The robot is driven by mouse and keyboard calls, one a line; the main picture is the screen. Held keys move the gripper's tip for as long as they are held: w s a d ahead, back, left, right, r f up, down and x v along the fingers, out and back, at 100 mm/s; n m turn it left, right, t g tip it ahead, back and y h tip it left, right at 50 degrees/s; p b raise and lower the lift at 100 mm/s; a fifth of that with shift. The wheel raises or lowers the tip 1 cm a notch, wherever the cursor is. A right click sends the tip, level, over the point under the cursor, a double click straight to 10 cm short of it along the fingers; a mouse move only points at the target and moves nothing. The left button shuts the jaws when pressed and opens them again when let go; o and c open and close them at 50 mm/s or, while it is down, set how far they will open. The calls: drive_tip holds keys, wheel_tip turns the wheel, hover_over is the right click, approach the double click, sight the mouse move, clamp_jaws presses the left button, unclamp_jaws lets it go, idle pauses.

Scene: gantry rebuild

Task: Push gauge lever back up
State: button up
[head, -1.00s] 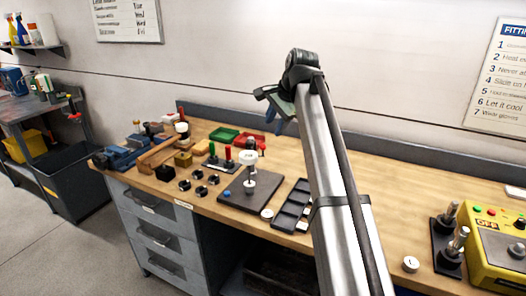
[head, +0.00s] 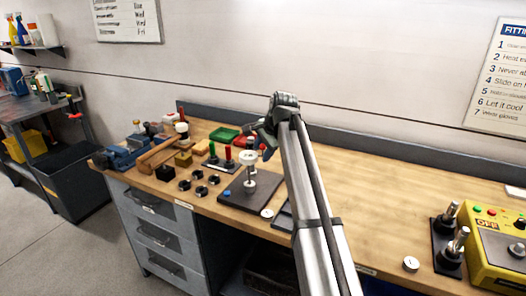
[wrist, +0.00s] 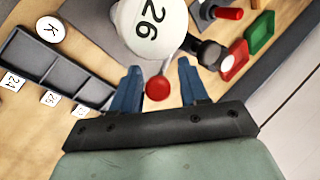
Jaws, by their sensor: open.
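The gauge shows a white round dial marked 26 (wrist: 150,28) in the wrist view. In the head view the gauge (head: 248,158) stands on a dark base plate (head: 238,200). A lever with a red ball knob (wrist: 158,88) shows beside the dial. My gripper (wrist: 157,68) is open, its two blue fingers on either side of the knob in the picture. I cannot tell whether either finger touches it. In the head view my gripper (head: 267,146) is just right of the gauge, and the lever is hidden.
A black compartment tray (wrist: 62,68) with number tags lies beside the plate, mostly behind my arm in the head view. Green (head: 225,134) and red (wrist: 233,60) trays sit behind. Red and green handles (head: 228,153) stand left of the gauge.

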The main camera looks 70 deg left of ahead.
drive_tip(key=shift+a+f, duration=0.1)
drive_tip(key=shift+f, duration=0.1)
drive_tip(key=shift+c, duration=0.2)
clamp_jaws()
idle(0.4)
